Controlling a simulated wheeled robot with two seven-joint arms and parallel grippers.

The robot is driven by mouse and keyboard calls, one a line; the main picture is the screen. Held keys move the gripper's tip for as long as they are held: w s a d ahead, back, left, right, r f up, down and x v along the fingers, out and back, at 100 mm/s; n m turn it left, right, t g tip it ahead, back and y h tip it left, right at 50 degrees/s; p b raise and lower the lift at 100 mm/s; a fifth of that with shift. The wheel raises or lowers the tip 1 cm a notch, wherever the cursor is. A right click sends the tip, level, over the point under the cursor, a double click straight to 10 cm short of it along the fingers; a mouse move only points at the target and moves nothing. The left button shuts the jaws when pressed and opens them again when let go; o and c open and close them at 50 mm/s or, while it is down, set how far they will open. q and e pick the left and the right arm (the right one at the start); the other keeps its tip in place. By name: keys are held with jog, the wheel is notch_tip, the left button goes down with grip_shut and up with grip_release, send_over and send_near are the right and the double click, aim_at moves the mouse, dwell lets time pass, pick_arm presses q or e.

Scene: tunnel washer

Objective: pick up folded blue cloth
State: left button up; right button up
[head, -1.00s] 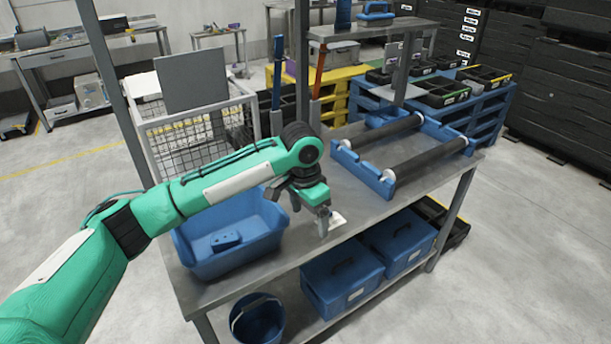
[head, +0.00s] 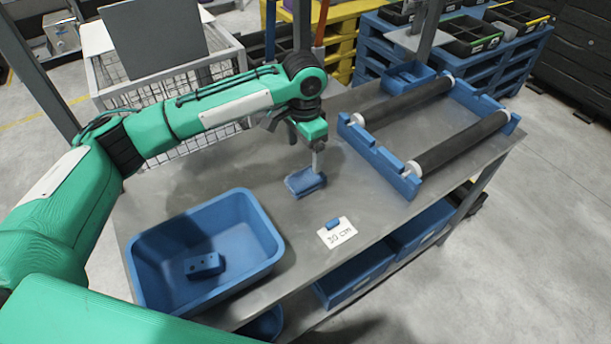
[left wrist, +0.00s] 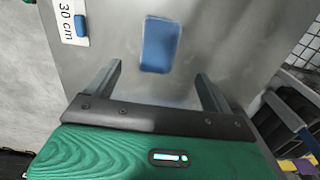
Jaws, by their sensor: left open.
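The folded blue cloth (head: 304,182) lies flat on the grey metal table, right of the blue tub. In the left wrist view the cloth (left wrist: 160,44) is a small blue rectangle, beyond the fingertips and between their lines. My left gripper (head: 317,168) points down over the cloth, close to its far right side in the head view. In the left wrist view my left gripper (left wrist: 158,74) has its two fingers wide apart with nothing between them. Whether a finger touches the cloth I cannot tell. My right gripper is not in view.
A blue tub (head: 158,276) holding a blue block (head: 204,264) stands at the table's left. A white "30 cm" card (head: 338,233) with a small blue piece lies near the front edge. A blue frame with black rollers (head: 462,142) stands at the right. A wire cage (head: 103,77) is behind.

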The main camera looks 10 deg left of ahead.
aim_at(306, 176)
pick_arm(q)
notch_tip(306, 176, down, 4)
jog(key=shift+w+r, duration=0.1)
jog(key=shift+d+f, duration=0.1)
jog(key=shift+f, duration=2.65)
jog(key=shift+c, duration=0.3)
jog(key=c, duration=1)
